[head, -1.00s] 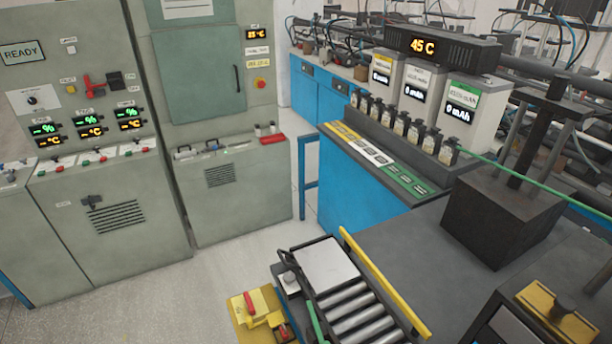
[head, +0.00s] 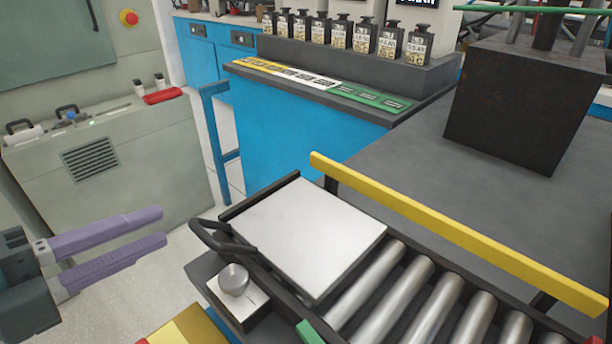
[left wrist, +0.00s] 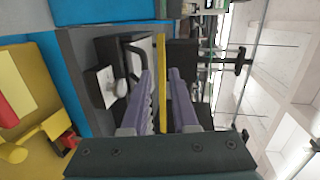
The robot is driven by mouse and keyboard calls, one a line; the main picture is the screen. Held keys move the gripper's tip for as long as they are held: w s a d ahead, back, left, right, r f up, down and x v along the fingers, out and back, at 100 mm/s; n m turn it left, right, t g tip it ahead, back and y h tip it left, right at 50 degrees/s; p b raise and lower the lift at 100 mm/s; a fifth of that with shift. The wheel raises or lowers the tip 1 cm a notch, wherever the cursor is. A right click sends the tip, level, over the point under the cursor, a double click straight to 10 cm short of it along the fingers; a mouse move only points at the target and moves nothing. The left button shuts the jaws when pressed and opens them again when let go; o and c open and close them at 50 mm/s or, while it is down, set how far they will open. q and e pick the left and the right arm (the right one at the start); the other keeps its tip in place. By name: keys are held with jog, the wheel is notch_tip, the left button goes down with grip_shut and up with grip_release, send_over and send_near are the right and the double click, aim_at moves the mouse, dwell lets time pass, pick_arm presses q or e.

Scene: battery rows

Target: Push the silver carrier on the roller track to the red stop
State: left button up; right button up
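The silver carrier (head: 312,232) is a flat plate with a black edge and a black loop handle (head: 222,240) on its left side. It sits at the left end of the roller track (head: 420,305). Its handle also shows in the left wrist view (left wrist: 131,62). A small red piece (head: 594,340) at the bottom right edge may be the red stop; it is mostly cut off. My left gripper (head: 162,227) is open and empty, left of the carrier and apart from the handle. Its two purple fingers point toward the carrier. My right gripper is not in view.
A yellow rail (head: 450,232) runs along the track's far side. A round silver knob (head: 234,280) stands beside the handle, and a green piece (head: 309,332) lies on the near edge. A dark block (head: 525,105) stands on the grey bench. A yellow object (head: 190,328) is below.

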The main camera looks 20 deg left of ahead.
aim_at(209, 234)
pick_arm(q)
jog(key=shift+m+h, duration=0.7)
jog(key=shift+m, duration=0.1)
jog(key=w+d+f, duration=0.1)
jog(key=w, duration=0.1)
jog(key=w+d+f, duration=0.2)
jog(key=w, duration=0.1)
jog(key=w+d+f, duration=0.1)
jog(key=w, duration=0.2)
jog(key=shift+d+f+b, duration=0.25)
jog(key=shift+f+b, duration=0.05)
jog(key=shift+f, duration=0.05)
grip_shut()
dwell(0.5)
